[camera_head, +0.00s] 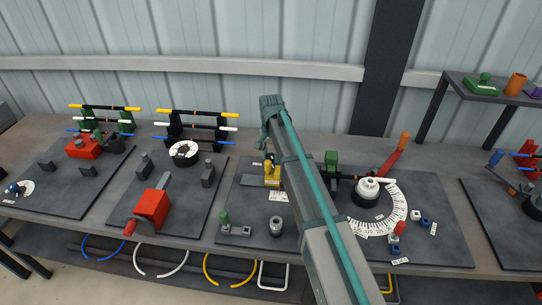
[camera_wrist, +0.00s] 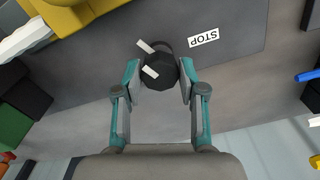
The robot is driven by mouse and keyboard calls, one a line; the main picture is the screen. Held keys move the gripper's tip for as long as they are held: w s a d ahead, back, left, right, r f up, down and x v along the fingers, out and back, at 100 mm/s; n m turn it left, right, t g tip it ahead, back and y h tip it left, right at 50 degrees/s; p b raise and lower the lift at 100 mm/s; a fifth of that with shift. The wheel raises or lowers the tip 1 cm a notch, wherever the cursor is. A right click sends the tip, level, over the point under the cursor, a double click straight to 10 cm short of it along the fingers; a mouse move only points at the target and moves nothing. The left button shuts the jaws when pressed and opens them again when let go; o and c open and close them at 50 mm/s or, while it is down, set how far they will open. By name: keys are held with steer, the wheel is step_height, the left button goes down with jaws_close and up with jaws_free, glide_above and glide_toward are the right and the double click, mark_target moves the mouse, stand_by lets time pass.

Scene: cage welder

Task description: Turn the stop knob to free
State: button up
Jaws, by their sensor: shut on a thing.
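In the wrist view, the stop knob (camera_wrist: 160,74) is a dark, many-sided knob with a short white bar on its face. A second white bar (camera_wrist: 146,46) lies just above it, at a similar slant. A white label reading STOP (camera_wrist: 203,37), upside down here, is to its upper right. My gripper (camera_wrist: 158,80) has its teal-edged fingers on either side of the knob, shut on it.
A yellow fixture (camera_head: 271,173) stands close left of my arm. Right of it are a white dial (camera_head: 368,190) with a numbered scale and an orange-red handle (camera_head: 395,153). A red block (camera_head: 153,207) with a lever sits on the panel to the left. A small shelf (camera_head: 492,91) stands at the right.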

mark_target(271, 155)
steer(key=n, duration=0.6)
steer(key=shift+b, duration=0.3)
steer(key=n, duration=0.6)
steer(key=shift+n, duration=0.3)
steer(key=o, duration=1.1)
steer(key=shift+o, duration=0.2)
step_height(271, 155, up, 12)
